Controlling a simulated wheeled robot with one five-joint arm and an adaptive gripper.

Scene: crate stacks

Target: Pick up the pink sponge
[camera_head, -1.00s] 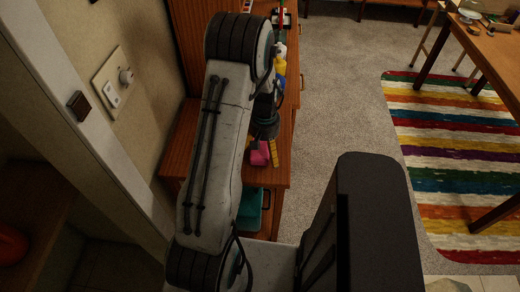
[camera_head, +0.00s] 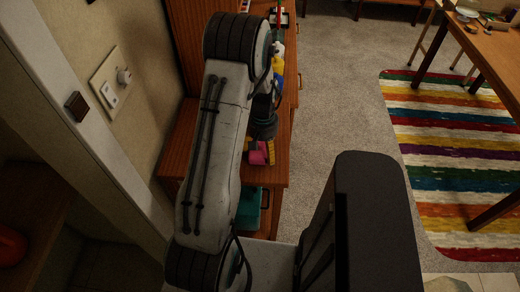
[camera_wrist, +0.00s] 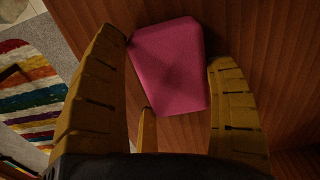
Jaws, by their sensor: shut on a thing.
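The pink sponge (camera_wrist: 168,66) shows in the wrist view as a block with rounded corners, against the brown wood surface. It sits between the yellow fingers of my gripper (camera_wrist: 166,52), which is shut on it. The right finger meets its right side, and the left finger is at its upper left corner. In the head view the sponge (camera_head: 257,156) is a small pink patch beside a yellow finger of my gripper (camera_head: 265,151), partly hidden by my arm. I cannot tell whether it touches the wood.
The wooden cabinet top (camera_head: 280,172) runs along the wall. A yellow bottle (camera_head: 277,66) and other items stand farther back on it. A teal thing (camera_head: 251,208) is lower down at the front. Grey carpet and a striped rug (camera_head: 450,155) lie to the right, under a wooden table.

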